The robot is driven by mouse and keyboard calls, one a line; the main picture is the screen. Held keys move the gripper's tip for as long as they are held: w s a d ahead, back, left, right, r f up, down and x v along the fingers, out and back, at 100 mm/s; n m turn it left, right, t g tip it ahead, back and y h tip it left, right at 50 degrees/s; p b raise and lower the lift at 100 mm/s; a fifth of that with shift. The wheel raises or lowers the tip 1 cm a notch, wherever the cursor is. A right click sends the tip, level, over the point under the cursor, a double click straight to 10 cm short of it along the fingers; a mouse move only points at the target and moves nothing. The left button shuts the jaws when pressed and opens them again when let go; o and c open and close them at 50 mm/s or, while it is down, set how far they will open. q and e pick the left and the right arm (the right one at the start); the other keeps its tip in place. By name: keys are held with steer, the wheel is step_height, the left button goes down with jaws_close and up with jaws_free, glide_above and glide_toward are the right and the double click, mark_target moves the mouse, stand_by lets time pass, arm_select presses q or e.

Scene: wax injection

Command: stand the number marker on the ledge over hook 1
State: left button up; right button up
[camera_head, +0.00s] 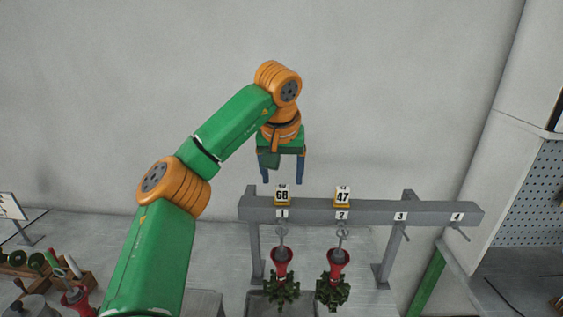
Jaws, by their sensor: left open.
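A number marker reading 68 (282,195) stands upright on the ledge of the grey rack (373,212), directly over the label for hook 1 (282,214). A second marker reading 47 (342,196) stands over the label for hook 2 (342,215). My left gripper (283,181) is just above the 68 marker with its blue fingers pointing down. It is open, with nothing between the fingers. The fingertips look clear of the marker. My right gripper is not in view.
Red cups with green wax trees hang from hook 1 (281,265) and hook 2 (338,265). Hooks 3 and 4 are empty. A tray (257,304) lies below hook 1. A wooden holder with tools (40,275) is at the lower left.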

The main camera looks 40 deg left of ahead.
arm_select(q)
steer(key=v, duration=0.7)
steer(key=shift+s+r+p, duration=0.2)
steer(key=shift+r+p, duration=0.1)
steer(key=shift+d, duration=0.1)
